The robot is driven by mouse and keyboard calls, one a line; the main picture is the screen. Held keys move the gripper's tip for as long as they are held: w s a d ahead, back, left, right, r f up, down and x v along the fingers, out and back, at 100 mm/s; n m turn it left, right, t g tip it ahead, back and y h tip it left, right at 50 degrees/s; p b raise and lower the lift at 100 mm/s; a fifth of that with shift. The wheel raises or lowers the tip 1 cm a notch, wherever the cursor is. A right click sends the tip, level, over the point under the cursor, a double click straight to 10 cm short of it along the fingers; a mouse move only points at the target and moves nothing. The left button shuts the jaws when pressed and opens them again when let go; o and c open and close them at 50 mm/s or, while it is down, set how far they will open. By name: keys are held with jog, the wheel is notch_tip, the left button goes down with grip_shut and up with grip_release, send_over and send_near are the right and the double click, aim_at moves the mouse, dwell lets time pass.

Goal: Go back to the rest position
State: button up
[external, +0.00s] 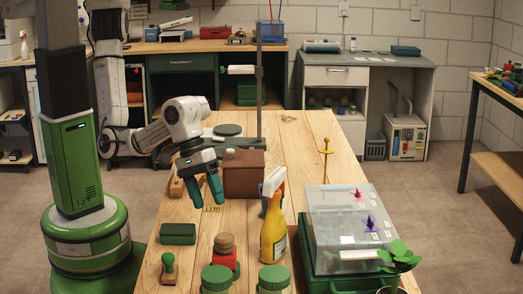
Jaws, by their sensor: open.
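My gripper (207,188) hangs over the left part of the wooden table (300,135), fingers pointing down. Its green fingers are spread and I see nothing between them. My arm reaches in from the left, from my green base.
A yellow spray bottle (273,235), a green box (178,234), a stamp (169,268) and jars (217,279) stand at the front. A tall stand (259,100) rises behind the brown box.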

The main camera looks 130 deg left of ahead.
jog(key=s+a+f+m, duration=0.1)
jog(key=s+f+m, duration=0.1)
jog(key=s+m, duration=0.3)
jog(key=s+a+f+m+y, duration=0.1)
jog(key=s+a+f+m, duration=0.1)
jog(key=s+m, duration=0.3)
jog(key=s+a+f+m, duration=0.1)
jog(key=s+m, duration=0.4)
jog(key=s, duration=0.1)
jog(key=shift+a+f+m, duration=0.3)
jog(key=shift+a+f, duration=0.05)
jog(key=shift+f, duration=0.05)
jog(key=s+d+m, duration=0.1)
jog(key=s, duration=0.1)
jog(key=s+d+m, duration=0.1)
jog(key=s+m, duration=0.1)
jog(key=s+d+m, duration=0.1)
jog(key=s, duration=0.1)
jog(key=shift+s+d+f+h, duration=0.25)
jog(key=shift+d+f+h, duration=0.05)
jog(key=shift+f, duration=0.1)
jog(key=s+d+f+g, duration=0.1)
jog(key=s+f, duration=0.1)
jog(key=s, duration=0.3)
jog(key=s+f+m+g, duration=0.1)
jog(key=s+f+g, duration=0.1)
jog(key=s+f, duration=0.1)
jog(key=shift+s+d+f, duration=0.25)
jog(key=shift+s+d, duration=0.15)
jog(key=shift+s, duration=0.5)
